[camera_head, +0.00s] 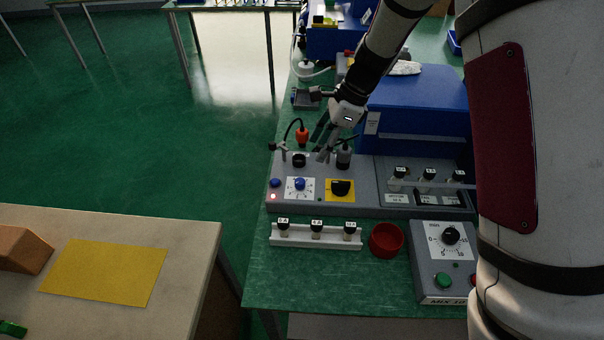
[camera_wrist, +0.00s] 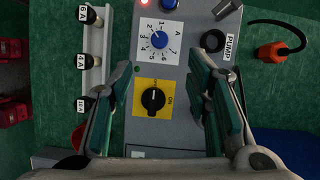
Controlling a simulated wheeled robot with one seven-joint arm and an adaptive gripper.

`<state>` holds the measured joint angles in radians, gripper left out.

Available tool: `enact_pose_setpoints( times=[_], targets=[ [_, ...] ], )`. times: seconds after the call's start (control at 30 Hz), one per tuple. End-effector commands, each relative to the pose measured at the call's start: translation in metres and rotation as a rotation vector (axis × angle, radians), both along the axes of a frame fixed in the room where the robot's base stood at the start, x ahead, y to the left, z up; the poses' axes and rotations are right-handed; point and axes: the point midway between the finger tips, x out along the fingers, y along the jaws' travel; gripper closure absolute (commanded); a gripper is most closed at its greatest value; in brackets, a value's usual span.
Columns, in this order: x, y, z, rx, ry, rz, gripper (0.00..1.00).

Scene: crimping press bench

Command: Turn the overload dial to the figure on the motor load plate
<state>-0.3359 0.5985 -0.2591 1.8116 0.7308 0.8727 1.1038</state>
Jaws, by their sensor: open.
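The overload dial is a blue knob (camera_head: 300,184) on a white square scale, on the grey panel's left part. In the wrist view the blue knob (camera_wrist: 159,40) sits amid figures marked with an A; I cannot tell exactly which figure it points to. My gripper (camera_head: 325,155) is above the panel in the head view. In the wrist view my gripper (camera_wrist: 162,72) is open and empty, its fingers either side of the dial and switch area, apart from the knob. Small plates (camera_head: 397,198) stand on the panel's right part; their text is too small to read surely.
A black rotary switch on a yellow plate (camera_wrist: 153,98) is beside the dial. A white fuse rack (camera_head: 316,235), red bowl (camera_head: 387,240) and timer box (camera_head: 446,254) stand in front. A PUMP label (camera_wrist: 231,48) and orange plug (camera_wrist: 270,54) are near the panel's back.

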Motion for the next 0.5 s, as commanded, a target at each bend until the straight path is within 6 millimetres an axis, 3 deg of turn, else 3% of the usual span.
enact_pose_setpoints(
  times=[0.5],
  targets=[
    [-0.004,0.036,-0.088,-0.001,0.004,0.004,0.55]
  ],
)
